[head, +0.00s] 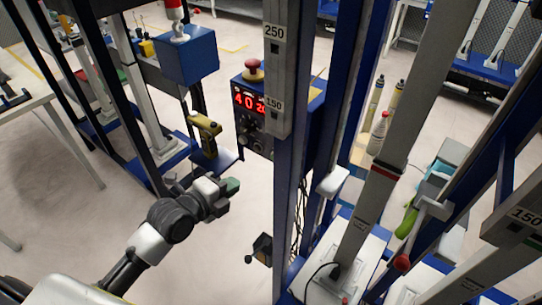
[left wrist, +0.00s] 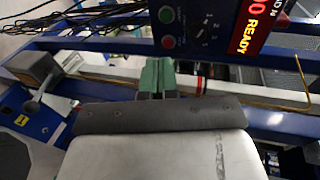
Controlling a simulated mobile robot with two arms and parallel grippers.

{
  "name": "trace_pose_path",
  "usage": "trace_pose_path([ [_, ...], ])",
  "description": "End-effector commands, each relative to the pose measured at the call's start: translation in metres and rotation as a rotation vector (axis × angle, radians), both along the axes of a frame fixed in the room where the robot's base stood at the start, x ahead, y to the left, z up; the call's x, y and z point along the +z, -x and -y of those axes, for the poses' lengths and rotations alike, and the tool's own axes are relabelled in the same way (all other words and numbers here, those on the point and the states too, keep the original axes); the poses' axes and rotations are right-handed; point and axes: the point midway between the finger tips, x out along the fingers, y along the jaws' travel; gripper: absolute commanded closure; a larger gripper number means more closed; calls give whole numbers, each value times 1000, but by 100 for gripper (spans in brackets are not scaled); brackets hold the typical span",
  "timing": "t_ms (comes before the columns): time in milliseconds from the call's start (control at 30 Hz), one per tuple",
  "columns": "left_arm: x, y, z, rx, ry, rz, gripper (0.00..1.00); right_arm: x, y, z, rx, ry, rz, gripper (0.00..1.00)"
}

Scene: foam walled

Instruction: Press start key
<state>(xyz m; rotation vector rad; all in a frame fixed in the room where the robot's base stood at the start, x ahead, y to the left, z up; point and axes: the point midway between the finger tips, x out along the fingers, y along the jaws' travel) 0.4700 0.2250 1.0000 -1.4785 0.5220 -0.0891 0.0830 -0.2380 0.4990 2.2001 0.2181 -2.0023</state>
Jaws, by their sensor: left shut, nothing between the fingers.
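A control box (head: 262,98) with a lit red display stands on the blue frame in the head view. In the left wrist view the display (left wrist: 258,26) reads READY. Beside it are a round green button (left wrist: 166,15), a red button (left wrist: 168,42) just below it, and a dial (left wrist: 205,29). Their labels are too small to read. My left gripper (head: 232,186) is shut and empty, below and left of the box in the head view. Its green fingertips (left wrist: 157,64) show just below the red button in the left wrist view, apparently apart from the panel. My right gripper is not in view.
A red mushroom knob (head: 253,66) tops the box. A yellow-black handheld tool (head: 206,133) hangs left of the box, under a blue block (head: 186,55). A grey upright (head: 280,65) stands close on the box's right.

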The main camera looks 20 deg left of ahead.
Motion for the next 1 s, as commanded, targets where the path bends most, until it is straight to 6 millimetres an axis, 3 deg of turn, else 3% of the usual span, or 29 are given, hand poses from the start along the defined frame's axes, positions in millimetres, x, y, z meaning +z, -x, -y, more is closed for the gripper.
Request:
trace_pose_path([
  [267,-1,-1,0,2,1,-2,100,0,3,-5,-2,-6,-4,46],
  [433,-3,-12,4,5,5,-2,100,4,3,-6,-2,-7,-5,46],
  [867,-27,-89,37,3,8,-3,100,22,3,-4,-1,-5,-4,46],
  [1000,-26,-109,46,3,6,-4,100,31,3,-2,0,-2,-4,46],
])
